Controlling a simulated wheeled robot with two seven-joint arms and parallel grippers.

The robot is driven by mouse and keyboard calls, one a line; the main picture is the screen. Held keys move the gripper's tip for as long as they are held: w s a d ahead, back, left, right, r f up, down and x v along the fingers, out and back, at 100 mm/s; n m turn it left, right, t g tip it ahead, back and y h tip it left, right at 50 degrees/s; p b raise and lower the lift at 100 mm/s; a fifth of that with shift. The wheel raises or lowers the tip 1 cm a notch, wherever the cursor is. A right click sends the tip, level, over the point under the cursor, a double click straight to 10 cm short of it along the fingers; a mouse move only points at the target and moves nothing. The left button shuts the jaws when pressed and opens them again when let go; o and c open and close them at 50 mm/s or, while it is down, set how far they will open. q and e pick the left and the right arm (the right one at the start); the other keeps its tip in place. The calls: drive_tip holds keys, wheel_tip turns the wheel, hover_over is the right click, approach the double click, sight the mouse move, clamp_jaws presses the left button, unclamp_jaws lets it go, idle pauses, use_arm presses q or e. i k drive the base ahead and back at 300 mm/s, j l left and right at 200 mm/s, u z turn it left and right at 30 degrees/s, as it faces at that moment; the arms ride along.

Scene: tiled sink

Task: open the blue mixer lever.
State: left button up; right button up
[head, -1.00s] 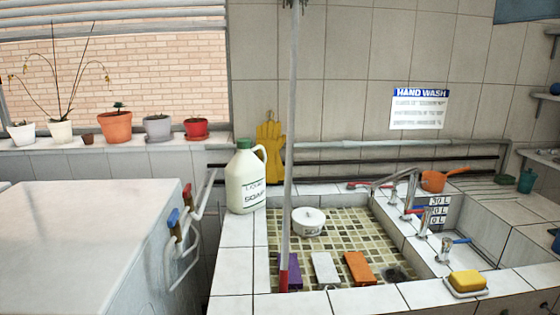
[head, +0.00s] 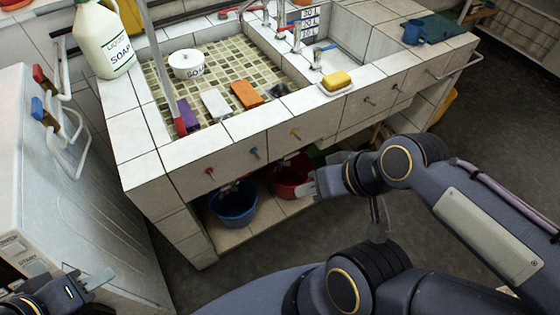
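Small taps stand at the back right of the sink in the head view. One tap by the small basin has a blue lever (head: 326,47), and another tap left of it has a blue lever (head: 283,36). I cannot tell which one is the mixer. My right gripper (head: 318,176) is in front of the sink unit, below its top edge and well short of the taps. Its fingers look apart, with nothing between them. My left gripper (head: 96,281) is low at the left, by the white appliance. Its finger opening is not clear.
The white appliance (head: 75,215) is at the left, with red and blue valves on pipes. A soap jug (head: 104,42) stands at the sink's left corner. A yellow sponge (head: 337,80) lies on the front ledge. Blue (head: 234,205) and red (head: 290,177) buckets stand underneath.

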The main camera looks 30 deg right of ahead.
sight(317, 51)
drive_tip(key=i+l, duration=0.25)
drive_tip(key=l, duration=0.2)
drive_tip(key=i+l, duration=0.25)
drive_tip(key=l, duration=0.15)
drive_tip(key=i+l, duration=0.25)
drive_tip(key=l, duration=0.2)
